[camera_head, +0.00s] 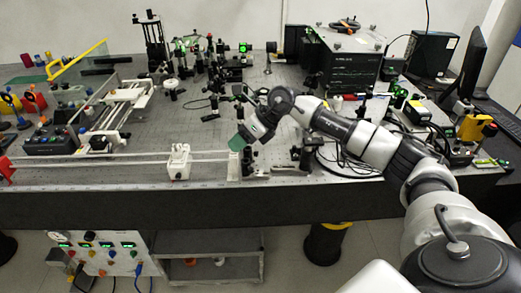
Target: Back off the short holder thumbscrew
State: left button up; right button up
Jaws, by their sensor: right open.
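My right arm reaches in from the right over the optical bench (75,188). Another black holder (306,154) stands further right. The thumbscrew is too small to make out, and I cannot tell which holder is the short one or whether the gripper touches anything. My left gripper is not in view.
A rail with a white carriage (179,162) runs along the front left. A control box (50,141) sits at the left. Dense optics stand behind the gripper. A large black unit (342,62) and cables lie to the right. Bare bench lies at centre left.

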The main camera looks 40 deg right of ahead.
aim_at(258, 154)
jog(key=s+d+r+g+h, duration=0.15)
jog(key=d+h, duration=0.25)
jog(key=d, duration=0.7)
jog(key=x, duration=0.3)
jog(key=p+x, duration=0.1)
jog(key=x, duration=0.3)
jog(key=p+x, duration=0.1)
jog(key=x, duration=0.2)
jog(key=shift+w+a+f, duration=0.15)
jog(key=shift+a+f, duration=0.05)
jog(key=shift+a, duration=0.2)
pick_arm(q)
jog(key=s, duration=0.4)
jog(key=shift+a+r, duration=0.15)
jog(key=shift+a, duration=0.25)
pick_arm(e)
grip_shut()
